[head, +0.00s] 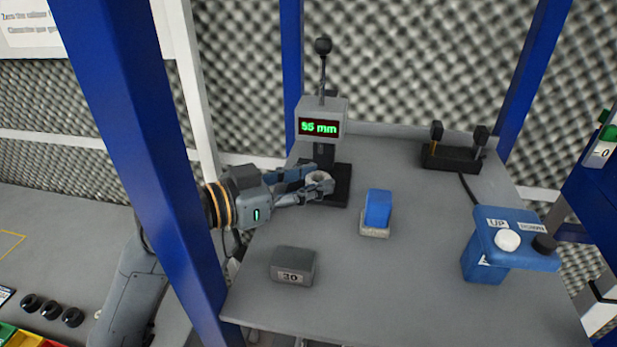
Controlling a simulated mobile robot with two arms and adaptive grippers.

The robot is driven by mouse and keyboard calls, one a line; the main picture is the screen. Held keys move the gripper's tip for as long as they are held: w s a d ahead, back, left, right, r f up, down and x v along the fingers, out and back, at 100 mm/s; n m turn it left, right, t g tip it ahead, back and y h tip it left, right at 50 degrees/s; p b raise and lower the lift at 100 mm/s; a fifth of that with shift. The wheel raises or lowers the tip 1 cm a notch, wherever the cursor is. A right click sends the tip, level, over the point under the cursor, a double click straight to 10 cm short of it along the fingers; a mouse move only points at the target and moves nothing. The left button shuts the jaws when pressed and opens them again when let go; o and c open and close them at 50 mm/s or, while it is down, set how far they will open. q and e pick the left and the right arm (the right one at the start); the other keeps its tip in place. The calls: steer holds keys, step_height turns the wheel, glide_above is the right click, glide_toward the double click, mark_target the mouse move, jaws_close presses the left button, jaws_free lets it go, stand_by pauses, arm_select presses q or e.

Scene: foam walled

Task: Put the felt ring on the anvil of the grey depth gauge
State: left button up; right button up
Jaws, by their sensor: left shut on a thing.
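The grey depth gauge (322,107) stands at the back of the grey table, with a green display reading 55 mm and a black-knobbed lever on top. Its dark base (341,188) is partly hidden behind my left gripper. My left gripper (322,186) reaches in from the left and is shut on the pale felt ring (318,177), at the front of the gauge base. The anvil is hidden by the gripper and the ring. I cannot tell whether the ring touches the anvil. My right gripper is not in view.
A grey block marked 30 (293,266) lies at the front left of the table (370,290). A blue block on a pale base (377,212) is right of the gauge. A blue control box (508,240) and a black stand (452,157) are further right. A blue post (150,150) rises at left.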

arm_select(q)
steer(key=o, duration=0.8)
steer(key=shift+w+d+f, duration=0.1)
steer(key=shift+f, duration=0.05)
steer(key=shift+o, duration=0.2)
steer(key=b+v, duration=0.3)
steer(key=v, duration=0.9)
steer(key=shift+b, duration=0.3)
